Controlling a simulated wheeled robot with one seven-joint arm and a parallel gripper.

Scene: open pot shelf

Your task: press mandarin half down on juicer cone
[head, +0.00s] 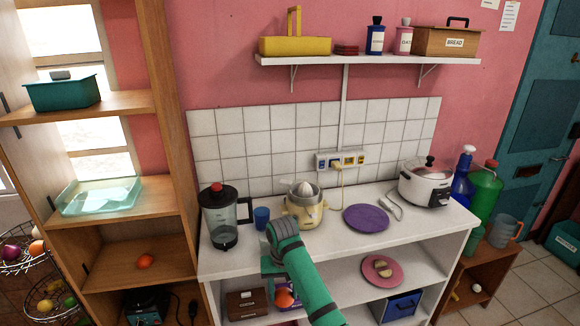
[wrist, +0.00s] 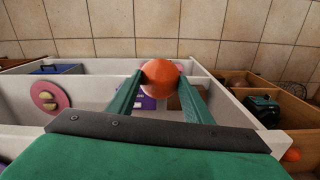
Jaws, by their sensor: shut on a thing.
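The juicer (head: 305,211) is cream-yellow and stands on the white counter, with a pale ribbed cone (head: 303,188) on top. Nothing rests on the cone. My gripper (head: 279,280) hangs in front of the counter, below and to the left of the juicer. It is shut on a round orange fruit, which looks like the mandarin half (wrist: 160,77). The fruit sits between the two green fingertips in the wrist view. It also shows low in the head view (head: 286,298), in front of the shelf under the counter. Its cut face is not clearly visible.
A blue cup (head: 261,217) and a blender (head: 224,220) stand left of the juicer; a purple plate (head: 366,218) lies right of it. The counter's front edge (head: 345,249) lies above the held fruit. A pink plate (head: 382,271) is on the shelf below.

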